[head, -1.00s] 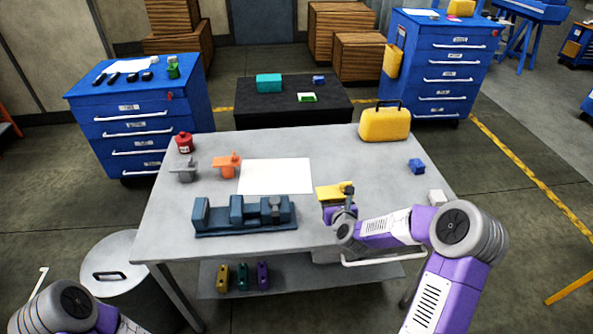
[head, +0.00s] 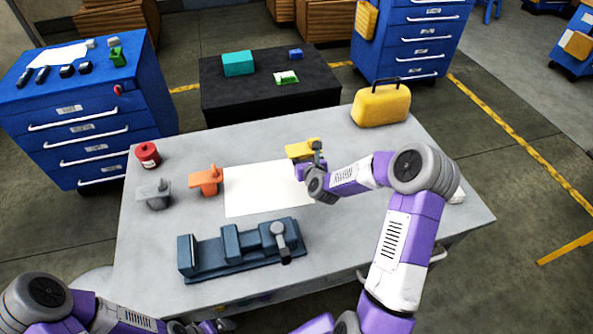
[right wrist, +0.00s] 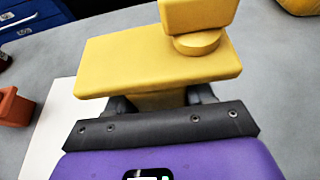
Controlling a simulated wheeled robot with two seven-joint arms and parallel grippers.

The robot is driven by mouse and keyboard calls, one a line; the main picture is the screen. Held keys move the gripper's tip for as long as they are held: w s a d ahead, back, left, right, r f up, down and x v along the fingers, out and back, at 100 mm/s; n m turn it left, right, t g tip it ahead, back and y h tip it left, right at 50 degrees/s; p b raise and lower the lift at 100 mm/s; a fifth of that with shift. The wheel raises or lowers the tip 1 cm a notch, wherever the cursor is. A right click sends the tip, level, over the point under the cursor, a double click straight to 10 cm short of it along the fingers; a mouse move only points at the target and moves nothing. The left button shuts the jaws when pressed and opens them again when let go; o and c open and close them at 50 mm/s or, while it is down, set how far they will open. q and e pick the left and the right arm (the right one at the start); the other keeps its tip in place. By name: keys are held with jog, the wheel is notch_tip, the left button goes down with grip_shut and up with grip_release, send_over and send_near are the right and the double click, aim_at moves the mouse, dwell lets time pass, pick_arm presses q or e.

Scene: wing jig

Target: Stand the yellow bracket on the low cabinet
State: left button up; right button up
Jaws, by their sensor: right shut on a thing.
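The yellow bracket (head: 301,149) is held by my right gripper (head: 310,162) above the back part of the work table. In the right wrist view the bracket (right wrist: 150,62) has a flat plate with a round boss and upright block at its right end. The right gripper (right wrist: 160,100) is shut on the stem below the plate. The low black cabinet (head: 270,98) stands behind the table, beyond the bracket. My left arm is at the lower left of the head view; its gripper is too unclear at the bottom edge to judge.
On the cabinet top are a teal box (head: 238,63), a small blue block (head: 295,54) and a green-and-white item (head: 286,77); its front middle is bare. A yellow case (head: 381,104) stands on the table's back right. An orange bracket (head: 206,180) and blue fixture (head: 240,250) are left and front.

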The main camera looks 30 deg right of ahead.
notch_tip(320, 180, down, 3)
jog(key=shift+s+r, duration=0.1)
jog(key=shift+r, duration=0.1)
notch_tip(320, 180, down, 4)
jog(key=shift+f+b, duration=0.1)
jog(key=shift+b, duration=0.5)
jog(key=shift+f, duration=0.1)
jog(key=o, duration=1.3)
